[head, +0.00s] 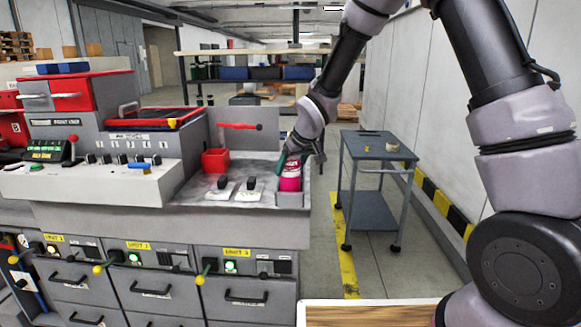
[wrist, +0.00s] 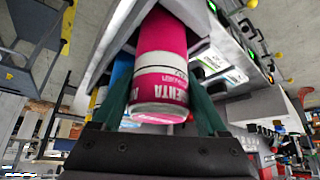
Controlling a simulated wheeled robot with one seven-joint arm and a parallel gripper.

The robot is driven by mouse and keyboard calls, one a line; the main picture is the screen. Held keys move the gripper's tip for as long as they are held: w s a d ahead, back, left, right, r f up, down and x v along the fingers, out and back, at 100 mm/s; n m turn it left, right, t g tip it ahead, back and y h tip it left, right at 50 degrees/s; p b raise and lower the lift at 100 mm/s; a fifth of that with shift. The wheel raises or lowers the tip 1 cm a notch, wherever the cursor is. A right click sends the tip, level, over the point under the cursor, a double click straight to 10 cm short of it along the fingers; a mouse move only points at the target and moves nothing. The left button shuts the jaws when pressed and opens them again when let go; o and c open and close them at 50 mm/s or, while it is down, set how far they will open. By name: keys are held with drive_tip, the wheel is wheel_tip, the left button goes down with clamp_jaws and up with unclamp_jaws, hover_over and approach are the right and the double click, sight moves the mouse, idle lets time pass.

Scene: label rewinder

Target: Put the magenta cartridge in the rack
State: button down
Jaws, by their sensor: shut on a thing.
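The magenta cartridge (head: 290,182) is a pink cylinder with a white label band, upright at the right end of the grey machine's top. It also shows large in the wrist view (wrist: 162,50), between the green fingers of my gripper (wrist: 160,112). My gripper (head: 292,161) is shut on the cartridge's upper part. A light grey rack-like holder (head: 291,202) lies directly below the cartridge in the head view. Whether the cartridge's bottom is inside it or just above it I cannot tell. Blue (wrist: 122,72) and yellow (wrist: 99,97) items show beside the cartridge in the wrist view.
A red box with a lever (head: 216,160) and black switches (head: 237,184) stand left of the cartridge. A grey two-shelf cart (head: 375,150) stands on the floor to the right. A wooden top (head: 365,315) is at the front. Floor between machine and cart is clear.

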unclamp_jaws()
drive_tip(key=v, duration=1)
drive_tip(key=shift+d, duration=0.1)
drive_tip(key=s+d+r+m+t+h, duration=0.1)
drive_tip(key=s+d+r+m, duration=0.15)
drive_tip(key=d+r, duration=0.4)
drive_tip(key=s+d+r+m+h, duration=0.1)
drive_tip(key=s+d+r+m, duration=0.1)
drive_tip(key=s+d+r, duration=0.45)
drive_tip(key=s+d+r+m, duration=0.3)
drive_tip(key=s+d+m, duration=0.3)
drive_tip(key=s+d, duration=0.5)
drive_tip(key=shift+s+t+y, duration=0.3)
drive_tip(key=shift+s, duration=0.95)
